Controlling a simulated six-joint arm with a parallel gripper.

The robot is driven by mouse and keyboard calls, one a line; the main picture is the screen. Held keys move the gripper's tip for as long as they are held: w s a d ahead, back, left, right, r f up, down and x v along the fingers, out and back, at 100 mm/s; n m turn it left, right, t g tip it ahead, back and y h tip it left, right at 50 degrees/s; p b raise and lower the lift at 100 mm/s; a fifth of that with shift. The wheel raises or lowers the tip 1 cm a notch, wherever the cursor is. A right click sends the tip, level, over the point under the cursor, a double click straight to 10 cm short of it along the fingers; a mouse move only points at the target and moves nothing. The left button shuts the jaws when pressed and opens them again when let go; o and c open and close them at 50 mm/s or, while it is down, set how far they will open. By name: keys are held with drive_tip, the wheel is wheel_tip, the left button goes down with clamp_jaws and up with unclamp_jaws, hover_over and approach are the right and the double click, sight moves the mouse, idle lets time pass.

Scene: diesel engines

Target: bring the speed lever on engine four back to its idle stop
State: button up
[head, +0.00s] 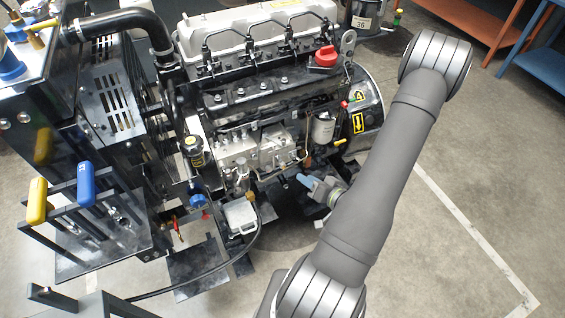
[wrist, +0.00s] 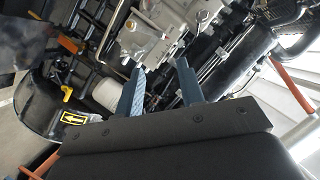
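The engine with the yellow "4" label (head: 359,96) fills the upper middle of the head view. A silver pump-like body (head: 262,150) sits on its near side and also shows at the top of the wrist view (wrist: 160,22). I cannot make out the speed lever for certain among the small metal parts there. My gripper (head: 304,180) is low beside the engine, right of and below the pump. In the wrist view its two blue fingers (wrist: 161,74) are apart, pointing toward the pump, with no object clearly held between them.
A yellow handle (head: 340,142) and a white filter (head: 322,128) are just above my gripper. Yellow and blue levers (head: 86,184) stand on a black frame at the left. A black cable (head: 190,288) curves over the floor. Clear floor (head: 470,160) lies to the right.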

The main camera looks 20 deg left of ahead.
sight(281, 161)
drive_tip(key=x, duration=1.3)
drive_tip(key=shift+a, duration=0.2)
clamp_jaws()
